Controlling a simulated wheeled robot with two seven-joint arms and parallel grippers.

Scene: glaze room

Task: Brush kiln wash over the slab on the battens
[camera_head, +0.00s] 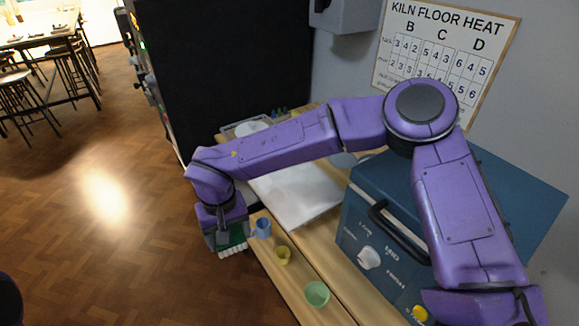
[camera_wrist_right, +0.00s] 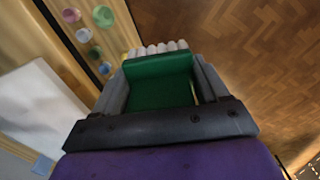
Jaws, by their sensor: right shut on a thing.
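My right gripper (camera_head: 226,238) is shut on a wide brush (camera_head: 232,250) with a green body and white bristles. In the right wrist view the brush's green body (camera_wrist_right: 160,82) fills the space between the fingers, bristles pointing away. The brush hangs beside the table's left edge, apparently over the floor. The slab (camera_head: 298,196) is a pale, flat sheet on the table, right of the gripper and partly hidden behind my right arm. It also shows in the right wrist view (camera_wrist_right: 38,108). I cannot make out the battens. My left gripper is out of view.
A blue cup (camera_head: 263,229), a yellow cup (camera_head: 283,256) and a green cup (camera_head: 317,294) stand along the wooden table's near-left part. A blue kiln-like box (camera_head: 375,235) with a dark handle stands right of the slab. A tray (camera_head: 247,128) sits at the back.

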